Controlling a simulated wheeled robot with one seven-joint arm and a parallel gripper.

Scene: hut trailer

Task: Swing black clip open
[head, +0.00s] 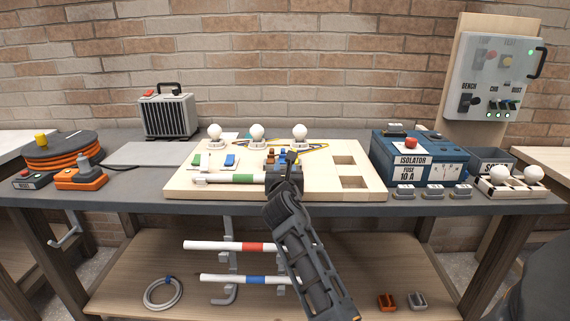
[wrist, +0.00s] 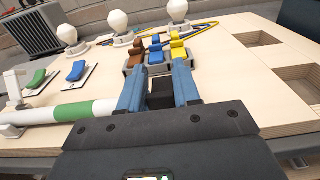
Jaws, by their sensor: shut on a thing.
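My gripper (head: 287,166) is over the middle of the pale wooden board. In the wrist view its two blue fingers (wrist: 157,80) are closed on a dark block between them, which looks like the black clip (wrist: 160,97). The clip is mostly hidden by the fingers, and I cannot tell how far it is swung. A white tube with a green band (head: 243,179) lies along the board's front and runs up to the left side of my gripper; it also shows in the wrist view (wrist: 75,112). A pale clip (head: 200,180) is at the tube's left end.
Just behind my fingers are brown, blue and yellow levers (wrist: 157,47). Green and blue rockers (wrist: 75,71) lie to the left. White bulbs (head: 257,132) line the board's back. Square recesses (head: 352,182) are at right, near the blue isolator box (head: 420,156).

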